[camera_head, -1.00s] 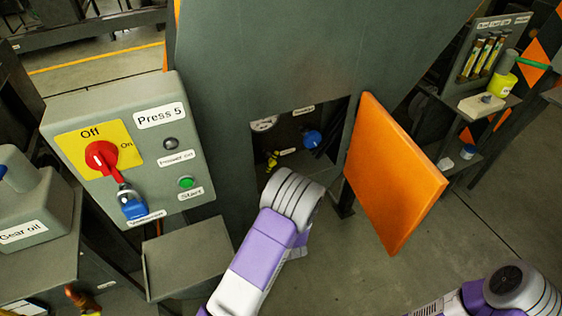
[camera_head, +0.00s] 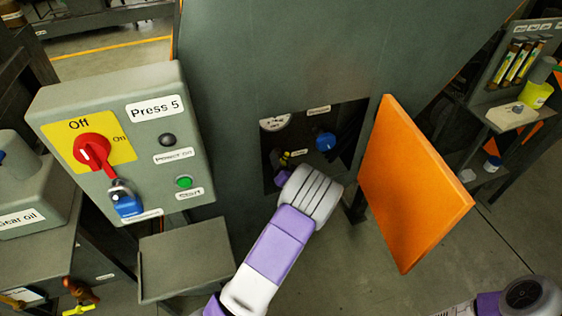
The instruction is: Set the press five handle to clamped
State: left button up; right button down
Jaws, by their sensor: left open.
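The press five cabinet has an open recess (camera_head: 350,118) in its front. Inside are a blue knob (camera_head: 325,141) and, lower left, a small yellow part (camera_head: 286,158), each near a small label too small to read. I cannot tell which one is the clamp handle, or its setting. My left arm comes up from the bottom, and its wrist covers the recess's lower edge. My left gripper (camera_head: 276,160) is small and dark at the recess's lower left, close to the yellow part; contact cannot be told. It is open. My right gripper is out of view.
An orange door (camera_head: 412,185) stands open at the recess's right. The Press 5 control box (camera_head: 110,100) at left has a red switch (camera_head: 92,150) and a blue padlock (camera_head: 126,203). A grey box (camera_head: 185,260) stands below it. A shelf (camera_head: 510,118) stands at far right.

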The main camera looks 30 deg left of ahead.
pick_arm(q)
jog(key=shift+w, duration=0.1)
grip_shut()
dwell(0.3)
jog(key=shift+m+p, duration=0.9)
jog(key=shift+m, duration=0.3)
jog(key=m+p, duration=0.2)
jog(key=m, duration=0.1)
jog(key=shift+d+m, duration=0.1)
jog(key=shift+m, duration=0.3)
jog(key=m+p, duration=0.1)
jog(key=m, duration=0.2)
jog(key=shift+m, duration=1.9)
jog(key=shift+f, duration=0.1)
